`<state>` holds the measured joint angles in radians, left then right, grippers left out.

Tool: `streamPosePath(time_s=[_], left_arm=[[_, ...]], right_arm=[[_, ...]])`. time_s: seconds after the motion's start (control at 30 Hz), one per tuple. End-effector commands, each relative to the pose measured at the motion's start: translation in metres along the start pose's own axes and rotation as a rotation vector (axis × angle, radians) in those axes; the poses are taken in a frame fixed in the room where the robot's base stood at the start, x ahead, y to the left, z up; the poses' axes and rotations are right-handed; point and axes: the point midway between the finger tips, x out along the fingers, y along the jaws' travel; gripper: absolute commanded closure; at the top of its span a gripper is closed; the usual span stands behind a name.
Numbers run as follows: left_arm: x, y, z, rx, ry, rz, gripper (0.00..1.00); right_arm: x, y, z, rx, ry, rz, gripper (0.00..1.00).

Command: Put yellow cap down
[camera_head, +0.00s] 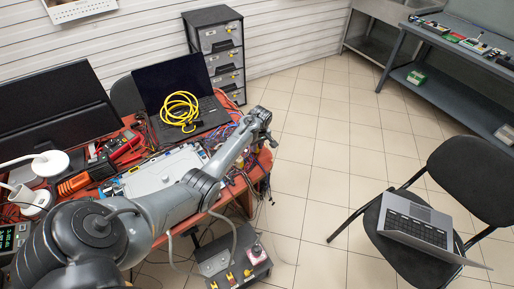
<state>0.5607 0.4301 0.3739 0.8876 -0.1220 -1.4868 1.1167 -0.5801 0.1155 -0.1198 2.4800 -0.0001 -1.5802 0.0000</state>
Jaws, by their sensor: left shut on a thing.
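My left arm reaches from the lower left across the table. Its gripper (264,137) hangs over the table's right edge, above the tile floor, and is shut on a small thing. From the task this is the yellow cap, but no yellow shows between the fingers, and they are too small and dark here to make it out. I cannot tell whether those yellow parts are caps. My right gripper is not in view.
The red table (258,172) is crowded with cables, tools, a monitor (50,105) and a laptop with a coiled yellow cable (180,108). A drawer cabinet (216,45) stands behind. A black chair (470,180) holds a laptop (418,222). Open tile floor lies between.

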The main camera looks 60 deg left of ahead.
Motion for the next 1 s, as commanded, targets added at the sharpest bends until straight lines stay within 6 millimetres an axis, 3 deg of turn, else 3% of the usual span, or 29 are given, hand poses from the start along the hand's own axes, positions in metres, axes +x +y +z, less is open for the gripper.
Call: streamPosePath(time_s=[0.47, 0.5, 0.63, 1.0], left_arm=[[0.0092, 0.0003, 0.0015, 0.0, 0.0, 0.001, 1.0], [0.0091, 0.0004, 0.0013, -0.001, 0.001, 0.001, 0.72], [0.0089, 0.0003, 0.0014, 0.0, 0.0, 0.001, 0.53], [0.006, 0.0002, 0.0009, 0.0, 0.001, 0.001, 0.5]], right_arm=[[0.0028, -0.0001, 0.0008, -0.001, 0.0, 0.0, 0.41], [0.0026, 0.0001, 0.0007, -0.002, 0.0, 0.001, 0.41], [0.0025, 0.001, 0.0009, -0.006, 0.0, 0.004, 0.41], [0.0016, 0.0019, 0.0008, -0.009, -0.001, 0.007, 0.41]])
